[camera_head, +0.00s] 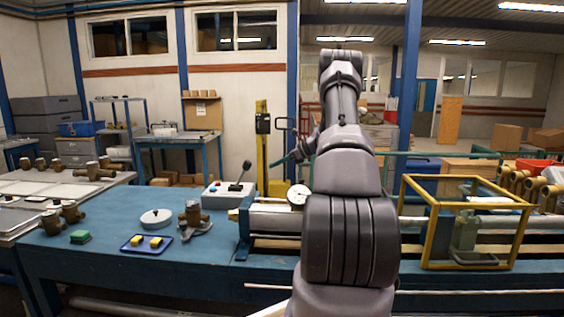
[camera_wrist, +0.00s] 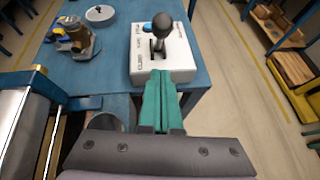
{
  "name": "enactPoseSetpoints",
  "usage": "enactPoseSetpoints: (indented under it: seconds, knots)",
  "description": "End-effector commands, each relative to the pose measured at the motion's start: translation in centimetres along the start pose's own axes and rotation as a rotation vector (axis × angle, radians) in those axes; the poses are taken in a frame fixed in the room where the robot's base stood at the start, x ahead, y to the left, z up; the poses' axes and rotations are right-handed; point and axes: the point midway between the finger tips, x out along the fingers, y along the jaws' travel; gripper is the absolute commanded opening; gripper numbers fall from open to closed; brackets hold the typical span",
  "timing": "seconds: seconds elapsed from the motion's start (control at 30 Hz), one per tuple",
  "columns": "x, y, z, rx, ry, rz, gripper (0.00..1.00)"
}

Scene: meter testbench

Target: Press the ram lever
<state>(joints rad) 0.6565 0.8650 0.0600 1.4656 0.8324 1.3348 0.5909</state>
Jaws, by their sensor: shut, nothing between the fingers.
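The ram lever (camera_head: 241,176) is a metal stalk with a black ball knob, leaning to the right on a white control box (camera_head: 222,198) on the blue bench. In the wrist view the lever's black knob (camera_wrist: 163,26) rises from a slot in the top of the box (camera_wrist: 146,72), beside a blue button and printed labels. My gripper (camera_wrist: 159,76) shows its teal fingers shut together, with nothing between them. Their tips overlap the near face of the box in that view.
A dial gauge (camera_head: 298,195) and the ram bench lie right of the box. A brass meter (camera_head: 194,218), a round white disc (camera_head: 156,218) and a blue tray (camera_head: 133,248) with yellow blocks stand to its left. A yellow frame (camera_head: 428,235) is at the right.

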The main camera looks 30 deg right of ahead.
Motion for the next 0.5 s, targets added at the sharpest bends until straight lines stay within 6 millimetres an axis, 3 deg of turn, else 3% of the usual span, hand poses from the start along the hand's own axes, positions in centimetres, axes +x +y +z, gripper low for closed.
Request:
enactPoseSetpoints:
  seconds: [0.2, 0.5]
  knots:
    - [4.6, 0.0, 0.2, -0.001, 0.0, 0.002, 0.0]
    - [6.7, 0.0, 2.7, -0.001, 0.0, -0.001, 0.0]
